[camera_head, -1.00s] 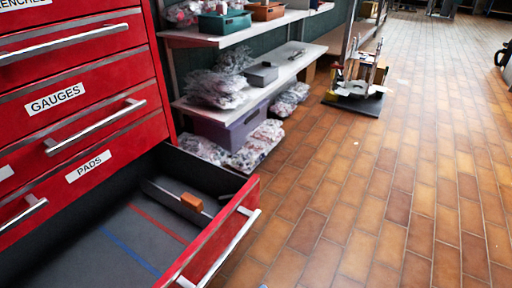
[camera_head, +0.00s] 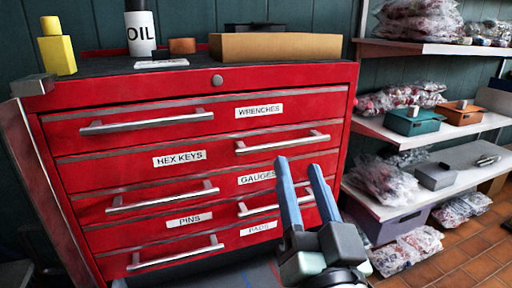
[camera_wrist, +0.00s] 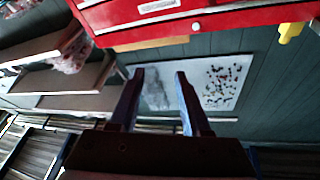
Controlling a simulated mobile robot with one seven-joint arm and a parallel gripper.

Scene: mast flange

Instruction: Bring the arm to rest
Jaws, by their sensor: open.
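My gripper (camera_head: 298,165) is in front of the red tool cabinet (camera_head: 225,85). Its two blue fingers are apart and point up, with nothing between them. The fingers also show apart and empty in the wrist view (camera_wrist: 160,75), with the green wall behind them. In the head view the fingers and wrist cover part of the cabinet's lower right. The upper drawers look shut. At the bottom edge, part of the pulled-out drawer's dark floor (camera_head: 250,275) shows with a blue line; the rest is hidden or out of frame.
An oil bottle (camera_head: 140,32), a yellow bottle (camera_head: 58,48) and a cardboard box (camera_head: 275,46) stand on the cabinet top. Shelves (camera_head: 440,48) with bagged goods and bins stand at the right. Tiled floor (camera_head: 473,257) shows at the lower right.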

